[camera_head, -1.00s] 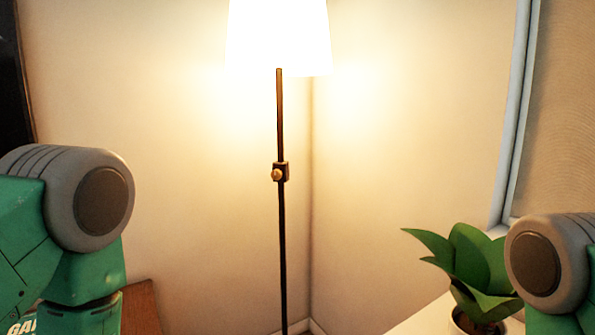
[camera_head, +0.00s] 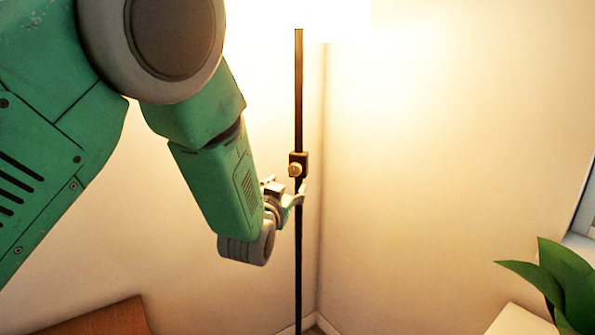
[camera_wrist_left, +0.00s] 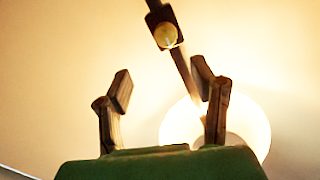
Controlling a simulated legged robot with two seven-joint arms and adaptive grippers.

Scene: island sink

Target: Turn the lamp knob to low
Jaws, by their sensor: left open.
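The floor lamp has a thin dark pole (camera_head: 298,100) and a brightly lit shade (camera_head: 335,18). A round brass knob (camera_head: 295,170) sits on a small dark block (camera_head: 300,158) partway up the pole. In the left wrist view the knob (camera_wrist_left: 166,35) is above and beyond the fingertips, between them sideways. My left gripper (camera_head: 290,190) is just below and left of the knob in the head view, apart from it as far as I can tell. In the left wrist view its two fingers (camera_wrist_left: 162,88) are spread with nothing between them. My right gripper is not in view.
A green potted plant (camera_head: 562,280) stands at the lower right on a white surface (camera_head: 518,322). A brown wooden surface (camera_head: 105,318) is at the lower left. Walls meet in a corner behind the lamp. The space right of the pole is clear.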

